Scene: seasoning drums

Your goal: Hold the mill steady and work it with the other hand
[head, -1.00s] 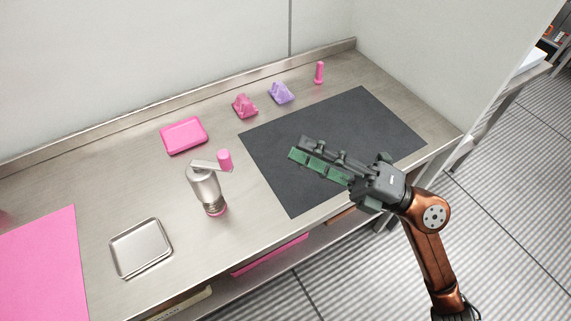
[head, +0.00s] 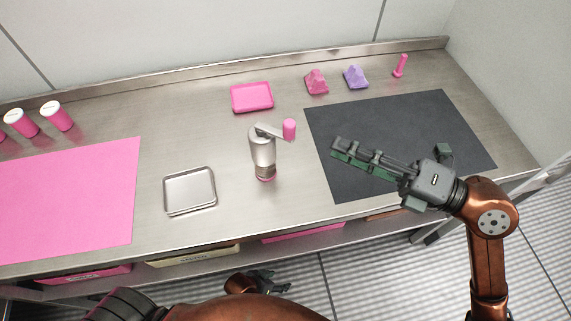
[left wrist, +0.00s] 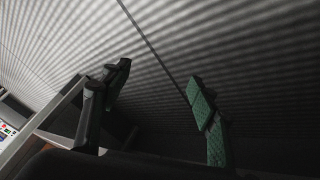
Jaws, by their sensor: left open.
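The mill (head: 262,152) is a silver cylinder with a pink base band, a crank arm on top and a pink knob (head: 289,129) at the crank's right end. It stands upright on the steel table, and no gripper touches it. My right gripper (head: 338,149) is over the dark mat, right of the mill, fingers pointing left towards it. I cannot tell if its fingers are apart. My left gripper (head: 270,283) is low, beyond the table's front edge, partly hidden by my arm. In the left wrist view its fingers (left wrist: 158,85) are apart and empty, with floor behind.
A metal tray (head: 190,212) lies left of the mill. A pink tray (head: 252,97) is behind it. A pink mat (head: 70,195) and white-topped pink drums (head: 57,116) are at left. Pink (head: 317,82) and purple (head: 356,77) blocks and a pink peg (head: 401,66) stand behind the dark mat (head: 405,135).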

